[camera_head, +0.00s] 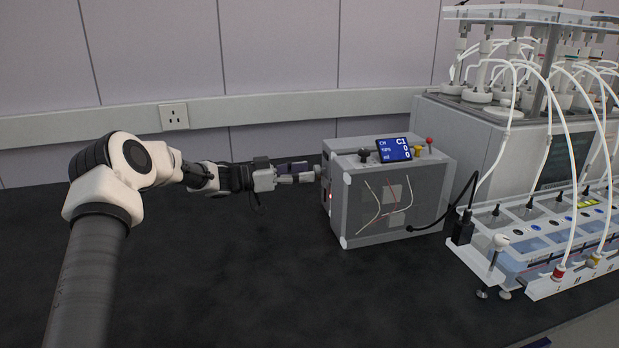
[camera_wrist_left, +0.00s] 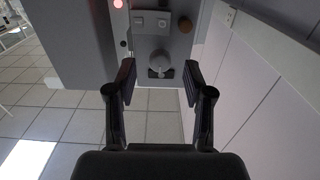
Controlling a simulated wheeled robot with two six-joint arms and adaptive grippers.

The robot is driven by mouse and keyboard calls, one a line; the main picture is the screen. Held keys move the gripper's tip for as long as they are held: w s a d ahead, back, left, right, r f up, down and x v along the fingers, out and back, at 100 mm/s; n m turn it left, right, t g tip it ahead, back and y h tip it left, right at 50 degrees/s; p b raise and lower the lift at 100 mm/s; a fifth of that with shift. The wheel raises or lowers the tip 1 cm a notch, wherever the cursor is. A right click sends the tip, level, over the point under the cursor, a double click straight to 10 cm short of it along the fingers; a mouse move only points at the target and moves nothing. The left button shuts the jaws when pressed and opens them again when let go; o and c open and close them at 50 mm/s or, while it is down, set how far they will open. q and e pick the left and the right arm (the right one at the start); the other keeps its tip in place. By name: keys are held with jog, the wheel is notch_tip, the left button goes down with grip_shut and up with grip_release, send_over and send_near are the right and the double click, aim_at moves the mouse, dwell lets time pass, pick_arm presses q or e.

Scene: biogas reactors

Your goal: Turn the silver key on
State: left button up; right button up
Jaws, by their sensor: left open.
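The silver key (camera_wrist_left: 161,61) shows in the left wrist view as a rounded grey piece on the side panel of a grey box (camera_head: 385,215). My left gripper (camera_head: 305,173) is at the box's left side in the head view, pointing at that panel. In the left wrist view the fingers of the left gripper (camera_wrist_left: 160,78) are open, one on each side of the key, with a visible gap to each finger. The key is hidden in the head view. I cannot tell how deep the fingertips reach around it.
The panel also has small switches (camera_wrist_left: 151,21), an orange-brown knob (camera_wrist_left: 185,24) and a lit red light (camera_wrist_left: 124,43). A small blue display (camera_head: 394,149) stands on the box. The reactor unit with white tubes (camera_head: 540,90) is at right. The dark tabletop (camera_head: 230,290) in front is clear.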

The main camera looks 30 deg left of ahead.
pick_arm(q)
jog(key=shift+x, duration=1)
grip_shut()
